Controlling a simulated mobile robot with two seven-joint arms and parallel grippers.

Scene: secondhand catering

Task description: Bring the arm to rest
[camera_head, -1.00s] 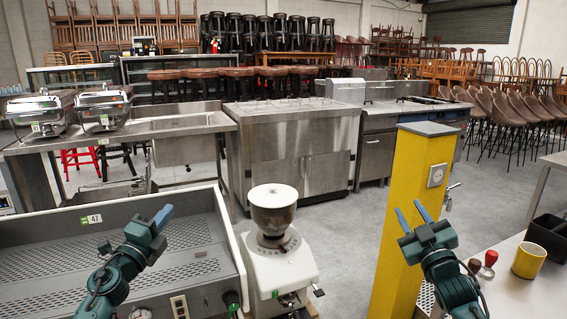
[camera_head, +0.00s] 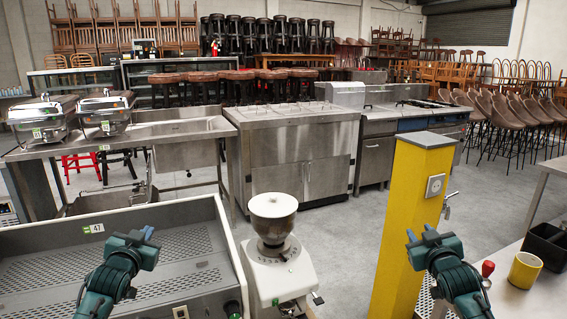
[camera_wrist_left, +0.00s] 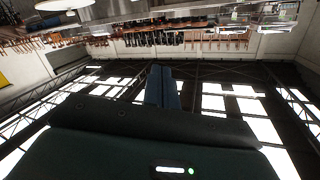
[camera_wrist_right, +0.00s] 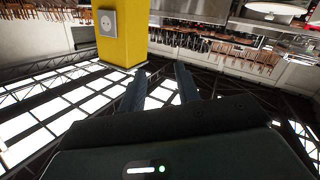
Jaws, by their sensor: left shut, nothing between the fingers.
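My left gripper (camera_head: 146,234) is raised above the grey perforated tray counter at the lower left, with empty fingers. In the left wrist view its two blue fingers (camera_wrist_left: 162,85) lie together, shut. My right gripper (camera_head: 421,234) is raised in front of the yellow post, left of the yellow mug. In the right wrist view its fingers (camera_wrist_right: 162,82) stand apart with nothing between them. Both wrist cameras look up toward the ceiling, with the room upside down.
The yellow post (camera_head: 404,210) with a socket stands close to my right gripper. A white coffee grinder (camera_head: 275,240) stands between the arms. The perforated tray counter (camera_head: 190,245) is under my left arm. A yellow mug (camera_head: 526,268), a red-knobbed tool (camera_head: 488,268) and a black bin (camera_head: 546,243) are on the right counter.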

